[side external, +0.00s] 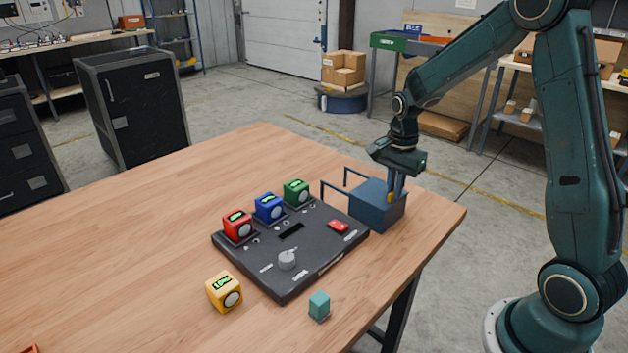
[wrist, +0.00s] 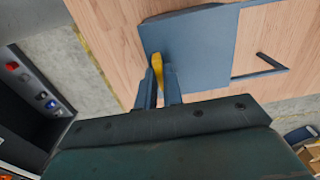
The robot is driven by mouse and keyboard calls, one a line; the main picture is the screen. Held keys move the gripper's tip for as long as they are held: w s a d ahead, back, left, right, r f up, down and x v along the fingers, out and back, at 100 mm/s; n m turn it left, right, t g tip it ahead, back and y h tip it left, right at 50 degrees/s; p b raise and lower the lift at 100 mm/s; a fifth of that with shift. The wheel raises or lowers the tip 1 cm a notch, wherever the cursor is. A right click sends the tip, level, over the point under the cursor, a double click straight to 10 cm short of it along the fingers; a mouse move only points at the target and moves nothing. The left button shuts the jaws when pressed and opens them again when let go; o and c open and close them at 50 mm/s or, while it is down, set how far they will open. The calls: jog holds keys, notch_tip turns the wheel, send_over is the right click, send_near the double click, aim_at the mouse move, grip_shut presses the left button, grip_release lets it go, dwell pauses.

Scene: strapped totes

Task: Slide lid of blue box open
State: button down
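The blue box (side external: 376,212) stands near the right corner of the wooden table. Its flat blue-grey lid (wrist: 205,50) covers the top, and two thin rails (side external: 333,187) stick out from the box to the left with an open gap between them. A yellow handle (side external: 390,197) stands on the lid near its right end. My gripper (side external: 394,188) points down over that end. In the wrist view its two fingers (wrist: 160,82) are close on either side of the yellow handle (wrist: 157,62) and appear shut on it. The lower handle is partly hidden between the fingers.
A black panel (side external: 270,272) beside the box holds a red cube (side external: 237,226), a blue cube (side external: 269,208) and a green cube (side external: 296,192). A yellow cube (side external: 223,291) and a teal block (side external: 319,306) lie in front. The table's left side is clear.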

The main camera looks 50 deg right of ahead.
aim_at(364, 185)
jog(key=shift+w, duration=0.1)
jog(key=shift+w, duration=4.25)
jog(key=c, duration=1.5)
grip_release()
jog(key=shift+r, duration=0.1)
notch_tip(364, 185, up, 14)
jog(key=shift+f, duration=0.15)
